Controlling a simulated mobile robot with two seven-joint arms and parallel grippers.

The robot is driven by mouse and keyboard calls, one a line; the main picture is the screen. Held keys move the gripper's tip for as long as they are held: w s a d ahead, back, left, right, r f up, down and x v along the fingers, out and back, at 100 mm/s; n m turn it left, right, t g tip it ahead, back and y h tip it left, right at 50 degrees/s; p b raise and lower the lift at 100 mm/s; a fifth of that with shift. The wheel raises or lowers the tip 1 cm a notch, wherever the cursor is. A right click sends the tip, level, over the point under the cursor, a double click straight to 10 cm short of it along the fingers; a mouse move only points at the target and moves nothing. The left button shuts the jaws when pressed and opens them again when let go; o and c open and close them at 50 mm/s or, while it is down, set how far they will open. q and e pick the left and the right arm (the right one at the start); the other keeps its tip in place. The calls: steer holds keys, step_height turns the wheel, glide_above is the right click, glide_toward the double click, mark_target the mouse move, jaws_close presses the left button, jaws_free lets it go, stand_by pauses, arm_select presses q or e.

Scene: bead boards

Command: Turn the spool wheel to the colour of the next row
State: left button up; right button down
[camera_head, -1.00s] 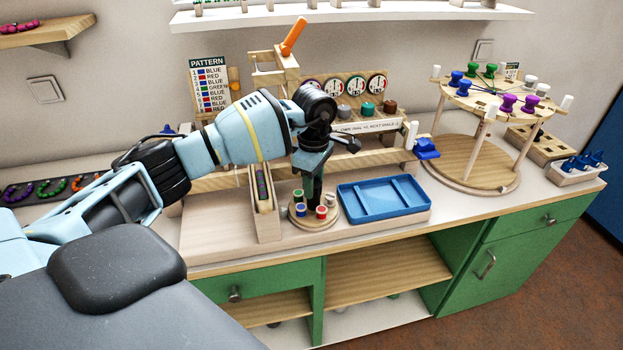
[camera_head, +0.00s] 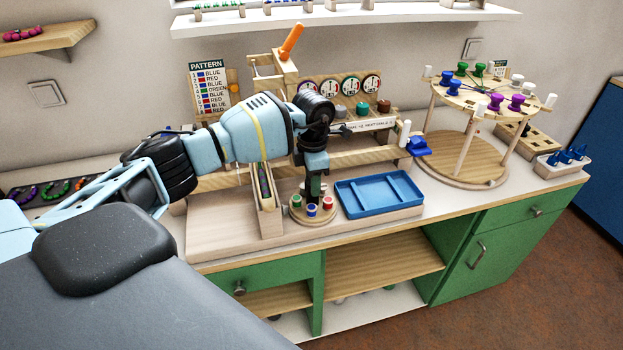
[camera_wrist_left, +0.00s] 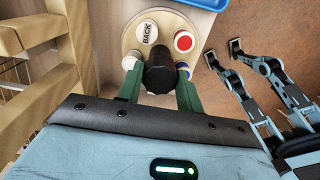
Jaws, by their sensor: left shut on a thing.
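The spool wheel (camera_head: 313,219) is a small round wooden disc at the front of the wooden base. It carries a green spool (camera_head: 297,200), a blue spool (camera_head: 311,210) and a red spool (camera_head: 327,203). The left wrist view shows a white cap marked BACK (camera_wrist_left: 147,32) and a red-topped spool (camera_wrist_left: 184,41) on the disc. My left gripper (camera_head: 313,192) points down over the wheel's middle. Its green fingers (camera_wrist_left: 160,82) are shut on the dark centre knob (camera_wrist_left: 160,72). The pattern card (camera_head: 210,85) lists colour words by row. My right gripper does not show.
A blue tray (camera_head: 380,211) lies right of the wheel, with a narrow wooden channel (camera_head: 268,220) on its left. Dials (camera_head: 350,85) stand behind. A round peg stand (camera_head: 465,177) is farther right. The counter's front edge is close to the wheel.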

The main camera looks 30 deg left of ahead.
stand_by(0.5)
arm_select(q)
steer(key=o, duration=1)
steer(key=shift+r, duration=0.1)
steer(key=shift+r, duration=3.8)
